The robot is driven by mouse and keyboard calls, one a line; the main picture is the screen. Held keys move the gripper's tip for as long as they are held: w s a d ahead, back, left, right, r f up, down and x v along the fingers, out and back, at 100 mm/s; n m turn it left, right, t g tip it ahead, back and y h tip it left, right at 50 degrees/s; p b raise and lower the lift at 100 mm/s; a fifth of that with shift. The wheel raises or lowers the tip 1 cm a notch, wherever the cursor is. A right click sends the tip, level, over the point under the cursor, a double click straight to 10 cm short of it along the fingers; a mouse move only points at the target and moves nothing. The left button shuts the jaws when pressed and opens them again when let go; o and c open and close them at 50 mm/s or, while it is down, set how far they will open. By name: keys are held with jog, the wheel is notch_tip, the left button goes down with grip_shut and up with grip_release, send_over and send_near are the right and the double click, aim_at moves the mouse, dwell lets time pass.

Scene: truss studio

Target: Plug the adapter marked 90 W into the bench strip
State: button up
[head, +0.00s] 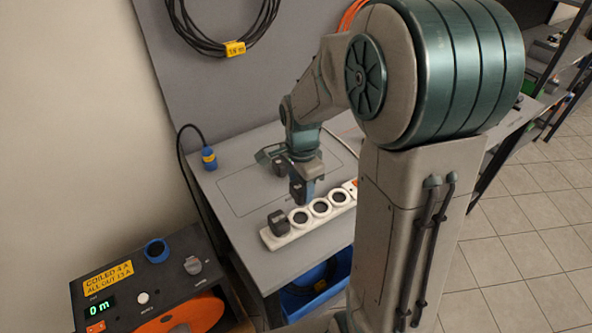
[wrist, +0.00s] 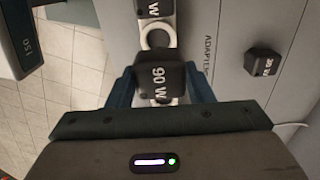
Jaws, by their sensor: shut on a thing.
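My gripper (head: 301,182) is shut on a dark adapter marked 90 W (wrist: 160,80), one finger on each side of it in the wrist view. The white bench strip (head: 268,241) lies on the bench, just below and in front of the held adapter in the head view. Another dark adapter (head: 278,222) sits in the strip's left end; its marking is partly cut off in the wrist view (wrist: 153,8). Empty round sockets show to its right, the nearest (head: 299,216) close under my gripper. I cannot tell whether the held adapter touches the strip.
A third dark adapter (wrist: 265,63) stands apart on the bench (head: 232,183), its marking hard to read. A blue connector (head: 209,158) on a black cable is at the back left. A control box with an orange reel (head: 200,310) stands at the lower left.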

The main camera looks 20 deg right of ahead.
jog(key=shift+s+f+b, duration=0.15)
jog(key=shift+f+b, duration=0.4)
jog(key=shift+f, duration=0.25)
jog(key=shift+f+b, duration=1.8)
jog(key=shift+f, duration=0.6)
jog(key=shift+a+f+b, duration=0.1)
jog(key=shift+f+b, duration=0.7)
jog(key=shift+b, duration=0.1)
jog(key=o, duration=1.7)
jog(key=shift+r+p, duration=3.3)
jog(key=shift+r, duration=1.25)
